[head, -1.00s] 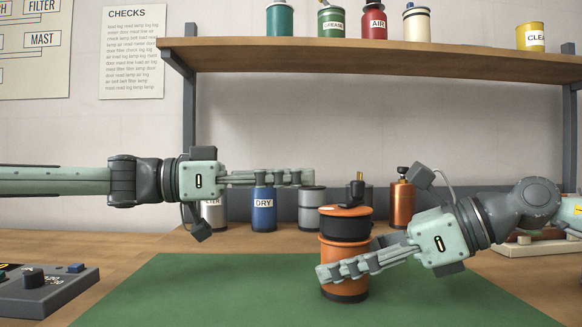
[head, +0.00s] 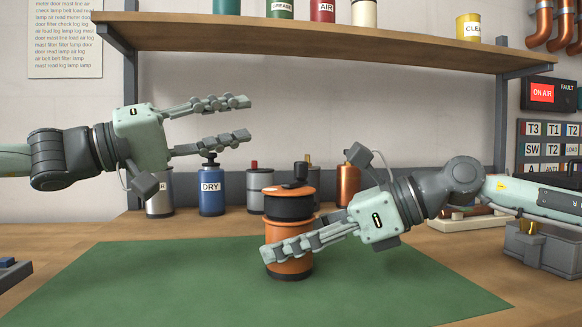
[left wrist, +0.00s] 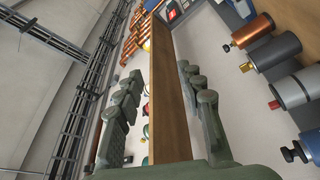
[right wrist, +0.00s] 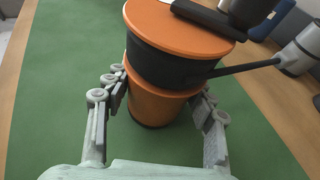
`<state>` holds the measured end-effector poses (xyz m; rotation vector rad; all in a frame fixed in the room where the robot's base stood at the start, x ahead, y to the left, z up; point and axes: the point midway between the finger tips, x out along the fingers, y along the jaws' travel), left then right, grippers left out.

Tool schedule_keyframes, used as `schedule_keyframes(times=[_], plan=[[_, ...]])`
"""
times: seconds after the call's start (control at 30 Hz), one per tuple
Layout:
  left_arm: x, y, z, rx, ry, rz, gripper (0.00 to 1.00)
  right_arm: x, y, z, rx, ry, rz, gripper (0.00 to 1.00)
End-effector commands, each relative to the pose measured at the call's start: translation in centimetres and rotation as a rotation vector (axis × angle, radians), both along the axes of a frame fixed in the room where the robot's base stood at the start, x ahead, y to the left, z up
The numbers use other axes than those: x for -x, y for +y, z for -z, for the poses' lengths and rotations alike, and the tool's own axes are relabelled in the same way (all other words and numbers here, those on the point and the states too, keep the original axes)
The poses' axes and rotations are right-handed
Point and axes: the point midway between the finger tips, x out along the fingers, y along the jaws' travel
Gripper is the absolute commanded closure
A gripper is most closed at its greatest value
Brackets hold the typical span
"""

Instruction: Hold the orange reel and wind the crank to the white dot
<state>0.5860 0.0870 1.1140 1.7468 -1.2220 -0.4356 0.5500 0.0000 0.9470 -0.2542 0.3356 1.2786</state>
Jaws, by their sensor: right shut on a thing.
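The orange reel (head: 290,238) stands upright on the green mat (head: 400,285), with a black band below its orange top. The black crank (head: 299,171) rises above the top; its arm (right wrist: 205,18) also shows in the right wrist view. My right gripper (head: 268,254) is shut on the orange reel, low on its body, with a finger on each side in the right wrist view (right wrist: 160,108). My left gripper (head: 247,118) is open and empty, up and left of the crank, apart from it. I cannot make out the white dot.
Behind the reel stand a blue DRY canister (head: 211,191), a grey canister (head: 255,190) and a copper bottle (head: 347,185). A wooden shelf (head: 320,46) with cans runs above. A thin black rod (right wrist: 245,67) sticks out beside the reel. The mat's left part is clear.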

Motion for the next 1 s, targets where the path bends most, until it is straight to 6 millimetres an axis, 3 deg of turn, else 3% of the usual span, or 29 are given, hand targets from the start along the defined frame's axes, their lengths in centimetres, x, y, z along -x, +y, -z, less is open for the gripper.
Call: schedule_keyframes(times=[0.1,0.3,0.67,0.7,1.0], plan=[[0.3,0.6,-1.3,0.303,0.43,0.068,0.62,0.0,0.0,0.1,0.002,0.001,0.0,0.89],[0.6,1.7,-2.0,0.82,1.154,0.231,0.62,0.0,0.0,0.1,0.002,0.001,0.0,0.89],[2.1,2.1,0.9,1.767,2.429,0.642,0.62,0.0,0.0,0.1,0.001,0.0,0.0,0.89],[2.4,2.0,1.4,-1.748,-2.388,-0.648,0.62,0.0,0.0,0.1,0.001,0.0,0.0,0.89],[6.1,0.1,5.3,-1.066,-1.317,-0.443,0.62,0.0,0.0,0.1,0.001,0.0,0.0,0.89]])
